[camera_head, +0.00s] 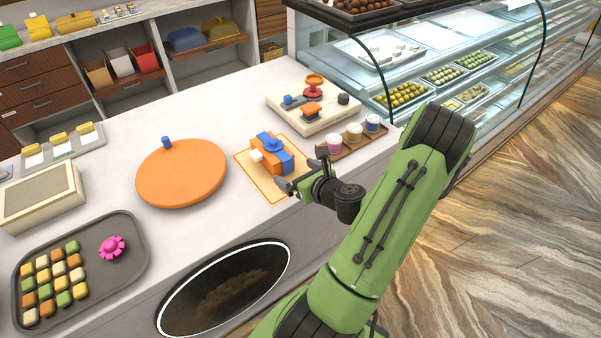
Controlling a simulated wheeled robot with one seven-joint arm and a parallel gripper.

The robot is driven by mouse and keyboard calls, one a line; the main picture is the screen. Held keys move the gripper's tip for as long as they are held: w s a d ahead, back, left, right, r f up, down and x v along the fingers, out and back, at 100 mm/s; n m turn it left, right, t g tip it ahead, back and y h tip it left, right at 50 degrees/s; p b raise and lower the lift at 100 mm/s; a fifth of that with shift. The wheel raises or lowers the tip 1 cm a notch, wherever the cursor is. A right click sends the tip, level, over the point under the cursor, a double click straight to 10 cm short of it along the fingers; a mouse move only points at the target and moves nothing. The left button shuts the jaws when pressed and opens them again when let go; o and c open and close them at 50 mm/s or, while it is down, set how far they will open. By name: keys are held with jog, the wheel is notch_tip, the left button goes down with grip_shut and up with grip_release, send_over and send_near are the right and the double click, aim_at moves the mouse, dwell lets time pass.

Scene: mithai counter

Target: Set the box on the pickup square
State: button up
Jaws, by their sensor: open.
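The box (265,158) is orange with a blue band and a round blue knob or bow on top. A small pale piece shows at its left side. It stands upright on the pickup square (278,196), a pale tan mat with an orange outline. The square's rim shows around the box on the left and front. My gripper (302,172) is open at the right front of the box, over the square's near right edge. It appears empty and apart from the box, though the gap is hard to judge.
A round orange board (182,190) lies to the left. A brown tray (358,140) with several small cups stands close to the right of my gripper. A scale-like stand (335,115) is behind. A sweets tray (130,262) and dark oval opening (205,300) lie front left.

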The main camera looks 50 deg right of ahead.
jog(key=shift+s+a+r+p, duration=0.1)
jog(key=shift+s+r+p, duration=0.7)
jog(key=shift+p, duration=0.1)
jog(key=shift+s+a, duration=0.1)
jog(key=shift+a, duration=0.05)
